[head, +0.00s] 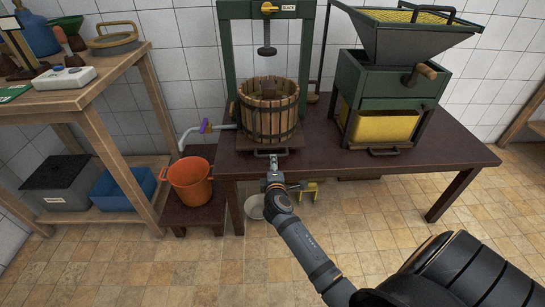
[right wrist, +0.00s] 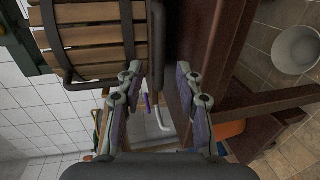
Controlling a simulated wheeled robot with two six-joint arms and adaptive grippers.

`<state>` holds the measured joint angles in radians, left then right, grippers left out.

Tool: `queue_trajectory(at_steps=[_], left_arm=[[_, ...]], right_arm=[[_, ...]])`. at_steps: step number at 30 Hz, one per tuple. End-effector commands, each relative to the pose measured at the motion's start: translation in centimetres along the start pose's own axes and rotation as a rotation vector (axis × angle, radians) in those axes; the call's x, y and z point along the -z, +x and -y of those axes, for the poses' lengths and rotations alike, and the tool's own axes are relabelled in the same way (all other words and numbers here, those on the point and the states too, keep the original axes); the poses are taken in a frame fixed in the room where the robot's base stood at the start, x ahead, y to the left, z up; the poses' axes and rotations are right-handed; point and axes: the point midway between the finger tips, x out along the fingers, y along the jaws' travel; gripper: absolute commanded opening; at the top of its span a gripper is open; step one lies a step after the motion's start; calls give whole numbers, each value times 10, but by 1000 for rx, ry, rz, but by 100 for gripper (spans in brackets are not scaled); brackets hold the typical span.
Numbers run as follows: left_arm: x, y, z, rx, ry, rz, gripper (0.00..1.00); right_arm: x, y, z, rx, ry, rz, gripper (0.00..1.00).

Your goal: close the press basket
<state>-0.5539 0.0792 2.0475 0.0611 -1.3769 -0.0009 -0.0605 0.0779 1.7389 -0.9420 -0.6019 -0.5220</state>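The press basket (head: 268,112), a round tub of wooden staves with dark metal bands, stands upright on a board (head: 262,144) at the table's front edge. Dark contents show inside it. A dark handle (head: 273,154) is on the board's front. The green press frame (head: 227,62) rises behind, its screw (head: 266,38) above the basket. My right gripper (head: 273,163) is at the handle. In the right wrist view, its fingers (right wrist: 159,72) are apart, with a dark bar (right wrist: 156,45) between them; contact is unclear. The basket's staves (right wrist: 95,40) fill the upper left. My left gripper is out of view.
A green mill (head: 395,95) with a yellow bin (head: 383,127) stands on the dark table (head: 440,155) at right. A spout with a purple tap (head: 205,125) points over an orange bucket (head: 190,180) at left. A wooden shelf (head: 150,85) stands further left.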

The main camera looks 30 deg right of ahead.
Motion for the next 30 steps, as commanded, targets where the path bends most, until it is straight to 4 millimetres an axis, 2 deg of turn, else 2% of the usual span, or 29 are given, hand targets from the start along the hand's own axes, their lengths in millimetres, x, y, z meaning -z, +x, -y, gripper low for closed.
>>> queue_trajectory(at_steps=[1,6,9,13,20,21,28,30], left_arm=[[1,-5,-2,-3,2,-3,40],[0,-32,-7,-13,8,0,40],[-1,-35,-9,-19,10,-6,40],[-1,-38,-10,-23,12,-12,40],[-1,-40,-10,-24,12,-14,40],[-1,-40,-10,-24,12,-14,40],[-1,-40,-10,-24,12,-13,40],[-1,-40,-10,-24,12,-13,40]], right_arm=[[0,13,1,-3,-2,0,36],[0,46,1,-2,0,0,36],[0,59,1,-1,1,0,36],[0,68,0,-1,1,1,36],[0,69,0,0,1,0,36],[0,68,0,0,1,0,35],[0,68,0,0,1,0,4],[0,68,0,0,1,0,0]])
